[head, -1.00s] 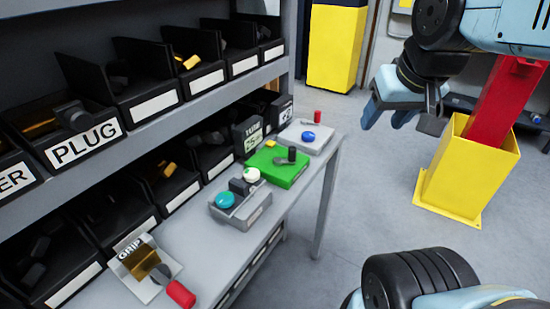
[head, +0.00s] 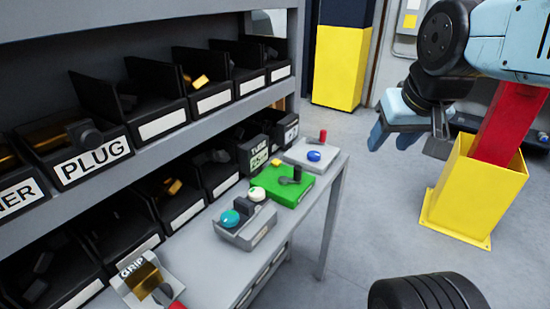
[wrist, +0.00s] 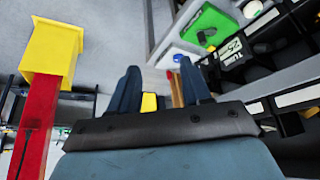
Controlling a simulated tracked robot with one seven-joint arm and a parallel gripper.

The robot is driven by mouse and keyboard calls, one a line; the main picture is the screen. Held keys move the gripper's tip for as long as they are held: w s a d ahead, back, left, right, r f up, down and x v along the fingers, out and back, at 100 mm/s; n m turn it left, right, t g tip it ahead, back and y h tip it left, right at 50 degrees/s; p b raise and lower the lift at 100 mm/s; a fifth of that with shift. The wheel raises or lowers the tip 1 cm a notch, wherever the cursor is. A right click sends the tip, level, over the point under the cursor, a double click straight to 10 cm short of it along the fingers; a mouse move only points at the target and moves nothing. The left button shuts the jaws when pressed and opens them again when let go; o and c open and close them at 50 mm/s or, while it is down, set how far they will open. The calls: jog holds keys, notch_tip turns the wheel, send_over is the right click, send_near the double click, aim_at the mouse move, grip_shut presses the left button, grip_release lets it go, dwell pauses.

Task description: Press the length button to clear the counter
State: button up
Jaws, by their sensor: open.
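I cannot tell which button is the length button. On the bench, a grey box (head: 246,232) bears a teal button (head: 230,218) and a white button (head: 257,194). Behind it is a green box (head: 290,190) with a dark lever, also in the wrist view (wrist: 208,30). A pale box (head: 300,156) at the far end bears a blue button (head: 314,156) and a red knob (head: 323,136). My gripper (head: 384,130) is open and empty, right of the bench, over the floor. Its spread fingers show in the wrist view (wrist: 160,85).
A GRIP holder (head: 140,285) sits at the near bench end. A yellow bin (head: 472,195) with a red post stands at right. The floor between is clear.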

grip_shut()
dwell(1.5)
